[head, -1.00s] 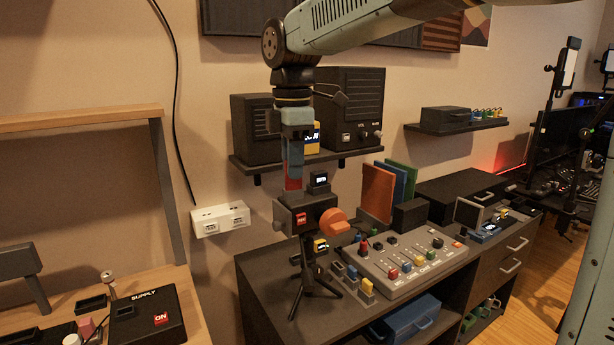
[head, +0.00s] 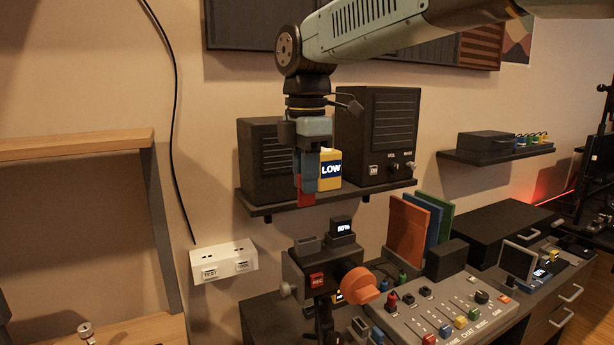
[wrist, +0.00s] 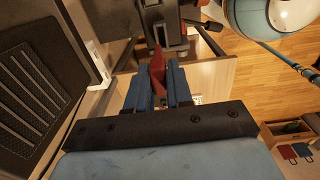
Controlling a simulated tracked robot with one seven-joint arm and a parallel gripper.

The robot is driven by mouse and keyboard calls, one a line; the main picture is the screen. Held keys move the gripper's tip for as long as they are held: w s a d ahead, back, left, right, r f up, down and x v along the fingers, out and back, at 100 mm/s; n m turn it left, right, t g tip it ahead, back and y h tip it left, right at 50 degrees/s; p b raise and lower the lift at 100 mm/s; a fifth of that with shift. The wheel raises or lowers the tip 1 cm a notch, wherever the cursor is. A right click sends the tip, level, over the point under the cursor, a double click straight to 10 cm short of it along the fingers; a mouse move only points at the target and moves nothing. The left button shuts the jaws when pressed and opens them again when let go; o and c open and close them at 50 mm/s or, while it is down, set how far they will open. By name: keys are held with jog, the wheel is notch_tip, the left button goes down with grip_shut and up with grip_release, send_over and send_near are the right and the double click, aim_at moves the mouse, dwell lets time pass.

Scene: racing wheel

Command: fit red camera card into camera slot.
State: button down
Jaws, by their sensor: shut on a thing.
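My gripper (head: 308,182) points down with its blue fingers shut on the red camera card (head: 306,198). The card's lower end sticks out below the fingertips. The dark camera (head: 325,275), with a red REC label and an orange lens, stands below on a tripod. The grey camera slot (head: 308,245) is on its top, left of a small lit display (head: 342,228). The card hangs above the slot with a clear gap between them. In the wrist view the red card (wrist: 158,72) shows between the fingers; the slot itself is not clear there.
A yellow LOW box (head: 330,171) and dark speakers (head: 376,132) are on the wall shelf (head: 375,188) behind the gripper. A mixer (head: 455,312) and upright coloured panels (head: 408,228) stand right of the camera. A white socket box (head: 224,262) is on the wall at left.

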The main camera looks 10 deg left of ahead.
jog(key=shift+d+f, duration=0.1)
jog(key=shift+f, duration=2.8)
jog(key=shift+f, duration=1.8)
jog(key=c, duration=0.9)
grip_release()
jog(key=shift+c, duration=0.2)
notch_tip(320, 180, up, 14)
jog(key=shift+f, duration=0.1)
jog(key=shift+d, duration=0.1)
